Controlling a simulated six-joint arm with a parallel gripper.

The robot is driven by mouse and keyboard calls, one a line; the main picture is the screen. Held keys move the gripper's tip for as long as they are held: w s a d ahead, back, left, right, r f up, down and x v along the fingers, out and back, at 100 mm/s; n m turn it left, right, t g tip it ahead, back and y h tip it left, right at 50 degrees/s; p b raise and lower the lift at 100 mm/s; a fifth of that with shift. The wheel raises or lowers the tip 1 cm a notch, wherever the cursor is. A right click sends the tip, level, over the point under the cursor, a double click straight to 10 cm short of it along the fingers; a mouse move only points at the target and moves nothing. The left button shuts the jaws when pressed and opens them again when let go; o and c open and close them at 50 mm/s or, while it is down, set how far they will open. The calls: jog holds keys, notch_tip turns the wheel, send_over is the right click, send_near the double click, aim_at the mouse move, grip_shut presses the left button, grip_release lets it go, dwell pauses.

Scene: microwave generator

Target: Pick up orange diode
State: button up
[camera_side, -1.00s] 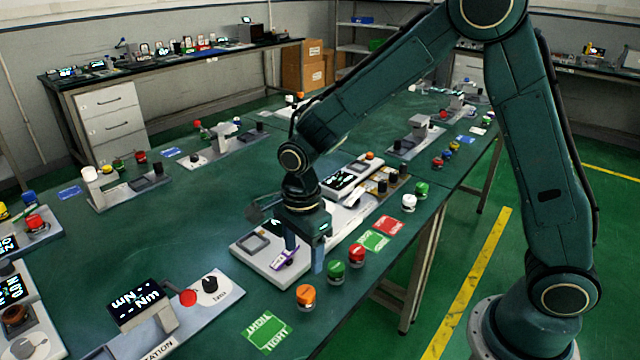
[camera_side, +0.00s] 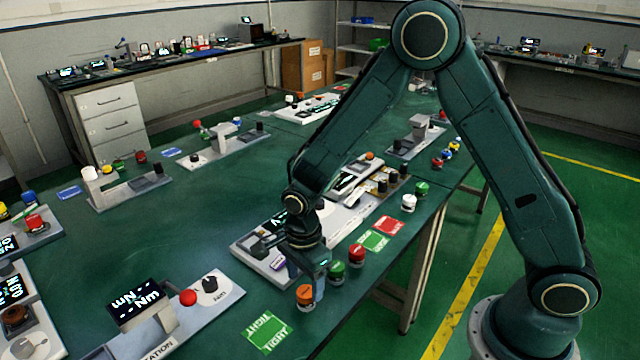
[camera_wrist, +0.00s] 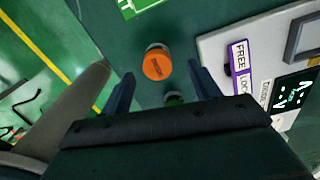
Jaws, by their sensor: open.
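The orange diode (camera_side: 304,297) is a short cylinder with an orange top, standing upright on the green table near its front edge. It also shows in the wrist view (camera_wrist: 157,65), just beyond and between the fingertips. My gripper (camera_side: 302,280) is open and empty, low over the table, close to the orange diode. In the wrist view my gripper's two fingers (camera_wrist: 160,85) are spread apart. I cannot tell how high the fingertips are above the diode.
A green diode (camera_side: 336,272) and a red diode (camera_side: 357,254) stand beside the orange one. A white device panel (camera_side: 262,256) with a purple-edged label lies behind. A green "TIGHT" card (camera_side: 266,331) lies in front.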

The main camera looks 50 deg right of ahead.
aim_at(306, 291)
jog(key=shift+s+f, duration=0.15)
jog(key=shift+f, duration=2.15)
jog(key=c, duration=1.1)
jog(key=shift+r, duration=0.15)
notch_tip(306, 291, up, 20)
jog(key=shift+f, duration=0.25)
